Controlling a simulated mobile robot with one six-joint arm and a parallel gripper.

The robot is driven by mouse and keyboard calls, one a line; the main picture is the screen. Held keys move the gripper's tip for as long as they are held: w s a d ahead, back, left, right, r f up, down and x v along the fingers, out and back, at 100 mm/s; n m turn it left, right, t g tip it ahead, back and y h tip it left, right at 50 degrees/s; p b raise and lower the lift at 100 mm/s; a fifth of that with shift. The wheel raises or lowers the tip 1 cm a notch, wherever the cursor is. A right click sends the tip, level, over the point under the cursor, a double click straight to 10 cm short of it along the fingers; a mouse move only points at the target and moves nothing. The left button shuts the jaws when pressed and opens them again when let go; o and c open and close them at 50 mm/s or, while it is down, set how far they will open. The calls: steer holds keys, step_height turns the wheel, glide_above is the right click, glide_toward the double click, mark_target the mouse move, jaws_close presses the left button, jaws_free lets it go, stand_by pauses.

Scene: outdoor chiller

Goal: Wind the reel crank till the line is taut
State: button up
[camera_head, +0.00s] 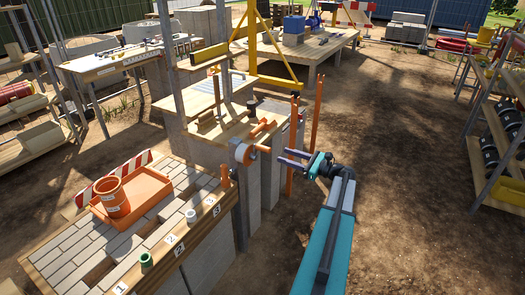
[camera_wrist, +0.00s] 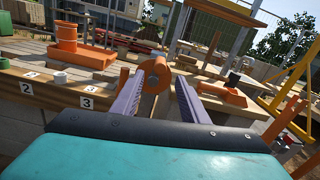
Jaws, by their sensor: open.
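The reel (camera_head: 242,153), a pale drum with orange parts, is mounted at the near right edge of the wooden bench. Its orange crank handle (camera_head: 262,148) sticks out to the right, towards my gripper (camera_head: 281,159). My gripper has purple fingers, is open and empty, and stands just right of the handle, apparently without touching it. In the wrist view, a round orange part of the reel (camera_wrist: 158,74) shows beyond and between the spread fingers of my gripper (camera_wrist: 158,85). I cannot make out the line or whether it is taut.
An orange bucket (camera_head: 112,197) stands in an orange tray (camera_head: 150,188) on the paved bench at left. An orange post (camera_head: 317,112) rises behind my gripper. A yellow frame (camera_head: 275,75) stands farther back. Shelving (camera_head: 490,130) is at far right; the dirt ground (camera_head: 405,150) between is clear.

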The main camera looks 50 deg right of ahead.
mark_target(270, 151)
steer(key=p+x, duration=0.2)
steer(key=x, duration=0.9)
jaws_close()
steer(key=shift+a, duration=0.55)
steer(key=shift+d, duration=0.6)
